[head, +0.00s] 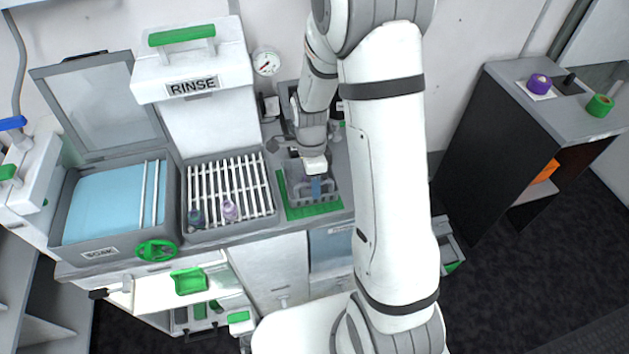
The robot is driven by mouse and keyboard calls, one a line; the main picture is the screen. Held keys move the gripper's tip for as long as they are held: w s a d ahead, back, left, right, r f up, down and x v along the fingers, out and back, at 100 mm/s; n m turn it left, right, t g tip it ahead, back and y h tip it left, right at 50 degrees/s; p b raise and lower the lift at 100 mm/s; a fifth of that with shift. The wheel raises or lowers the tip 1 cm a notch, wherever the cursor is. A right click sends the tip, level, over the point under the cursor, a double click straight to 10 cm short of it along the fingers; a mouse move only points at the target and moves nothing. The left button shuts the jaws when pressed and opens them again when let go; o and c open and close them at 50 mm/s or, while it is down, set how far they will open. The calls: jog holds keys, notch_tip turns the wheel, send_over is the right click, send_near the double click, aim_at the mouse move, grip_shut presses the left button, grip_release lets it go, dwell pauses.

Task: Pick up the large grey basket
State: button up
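A grey basket (328,190) sits on the green mat (312,211) on the counter, right of the rinse rack. It is small in the head view and partly hidden by my arm. My gripper (316,180) points down at the middle of this basket, with a blue-grey piece between or just below its fingers. The fingers are too small to tell whether they are open or shut, or whether they touch the basket. I cannot tell whether this is the large basket.
The rinse rack (229,187) holds two small bottles. A soak tank (95,206) with blue liquid and a raised lid stands at left. A dark cabinet (490,130) stands at right, with dark open floor in front of it.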

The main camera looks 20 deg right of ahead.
grip_shut()
jog(key=shift+r, duration=0.15)
